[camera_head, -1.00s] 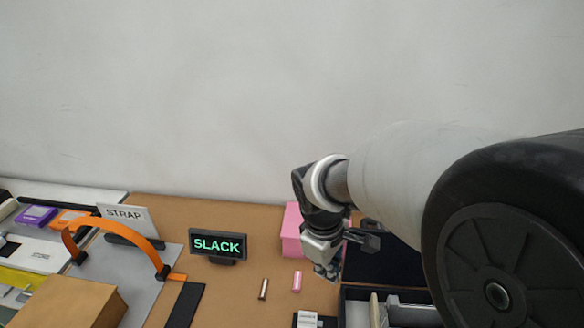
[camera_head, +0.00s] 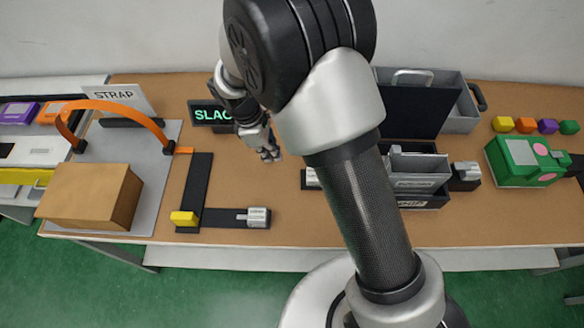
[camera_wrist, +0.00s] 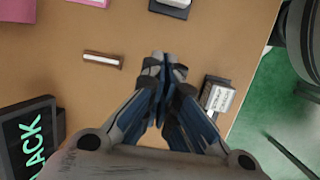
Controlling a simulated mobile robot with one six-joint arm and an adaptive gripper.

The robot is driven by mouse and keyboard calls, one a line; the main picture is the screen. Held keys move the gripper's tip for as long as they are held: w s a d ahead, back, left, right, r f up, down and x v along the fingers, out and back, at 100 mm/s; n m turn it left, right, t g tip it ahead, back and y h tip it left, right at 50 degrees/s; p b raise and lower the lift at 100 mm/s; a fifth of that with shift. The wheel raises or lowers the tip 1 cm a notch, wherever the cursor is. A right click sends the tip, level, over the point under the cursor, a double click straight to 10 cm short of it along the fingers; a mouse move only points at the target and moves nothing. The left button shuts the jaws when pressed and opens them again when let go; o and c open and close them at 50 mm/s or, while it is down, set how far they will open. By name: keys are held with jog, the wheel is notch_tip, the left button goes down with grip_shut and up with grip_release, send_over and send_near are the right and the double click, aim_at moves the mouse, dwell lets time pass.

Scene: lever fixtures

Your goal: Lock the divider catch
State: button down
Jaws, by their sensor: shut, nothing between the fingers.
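An open black box with grey dividers (camera_head: 418,172) stands on the table right of my arm in the head view. A grey block on a black base (camera_head: 466,171) sits at its right side, and another grey block (camera_head: 311,178) shows at its left, partly hidden by my arm. I cannot tell which is the divider catch. My gripper (camera_head: 271,154) is shut and empty above the table, just right of the SLACK sign (camera_head: 207,114). In the wrist view my gripper (camera_wrist: 163,62) points between a small brown cylinder (camera_wrist: 103,60) and a labelled white block (camera_wrist: 218,98).
An orange strap arch (camera_head: 120,108) and a cardboard box (camera_head: 88,194) stand on the left. A black rail with a yellow block (camera_head: 184,218) lies at the front. A green case (camera_head: 523,160) is at the right. My arm hides the table's middle.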

jog(key=b+x, duration=0.3)
jog(key=x, duration=0.7)
jog(key=shift+s+d+f+b, duration=0.1)
jog(key=shift+f+b, duration=0.2)
jog(key=shift+b, duration=0.1)
jog(key=d, duration=0.3)
jog(key=shift+d+r+b, duration=0.15)
jog(key=shift+r+b, duration=0.15)
jog(key=shift+b, duration=0.05)
jog(key=shift+d, duration=0.3)
jog(key=shift+s+d+p, duration=0.15)
jog(key=shift+d+p, duration=0.45)
jog(key=shift+d, duration=2.15)
